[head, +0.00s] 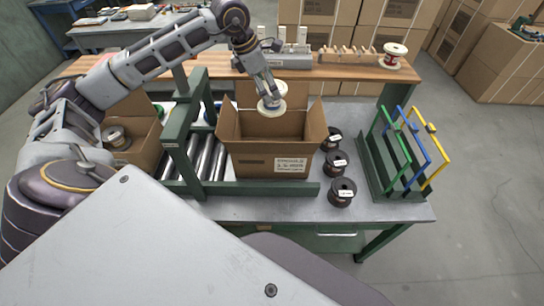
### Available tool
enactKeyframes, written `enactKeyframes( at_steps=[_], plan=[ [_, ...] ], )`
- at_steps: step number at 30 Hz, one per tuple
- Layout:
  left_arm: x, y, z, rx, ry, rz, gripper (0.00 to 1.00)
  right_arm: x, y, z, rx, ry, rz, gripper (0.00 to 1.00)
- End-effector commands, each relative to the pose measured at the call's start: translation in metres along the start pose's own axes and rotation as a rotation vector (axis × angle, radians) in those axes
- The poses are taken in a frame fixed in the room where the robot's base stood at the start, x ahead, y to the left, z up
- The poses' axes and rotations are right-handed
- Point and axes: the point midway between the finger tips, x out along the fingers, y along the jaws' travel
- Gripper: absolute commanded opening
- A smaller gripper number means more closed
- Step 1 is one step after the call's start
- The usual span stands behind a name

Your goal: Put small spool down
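A small cream spool (272,108) hangs at the open mouth of a cardboard box (270,160) in the middle of the workbench. My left gripper (269,96) reaches down from above with its fingers at the spool and appears shut on it. The spool's pale flanges show around the fingertips; its core is mostly hidden. The box flaps stand open and a white label is on its front. I cannot tell whether the spool touches anything inside the box. My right gripper is not in view.
Several dark labelled spools (337,162) stand right of the box. A rack (400,165) with green, blue and yellow frames stands farther right. A roller conveyor (208,157) and another open box (140,150) lie left. A red-and-cream spool (393,55) sits on the wooden back shelf.

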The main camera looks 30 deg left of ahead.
Motion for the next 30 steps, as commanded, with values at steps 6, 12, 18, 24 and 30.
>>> enactKeyframes(
  at_steps=[6, 12, 18, 24, 30],
  plan=[
    [0.025, -0.002, -0.011, -0.001, 0.001, -0.001, 0.25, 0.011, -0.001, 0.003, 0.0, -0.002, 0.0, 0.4],
    [0.062, -0.006, -0.027, -0.001, 0.002, -0.001, 0.25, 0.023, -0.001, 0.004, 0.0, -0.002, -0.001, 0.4],
    [0.097, -0.009, -0.04, 0.0, 0.0, 0.0, 0.25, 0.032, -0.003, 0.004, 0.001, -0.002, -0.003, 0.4],
    [0.105, -0.01, -0.044, 0.0, -0.002, 0.001, 0.25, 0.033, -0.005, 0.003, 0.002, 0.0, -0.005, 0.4],
    [0.105, -0.01, -0.043, 0.0, -0.001, 0.001, 0.25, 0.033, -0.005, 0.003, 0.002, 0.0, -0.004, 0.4]
  ],
)
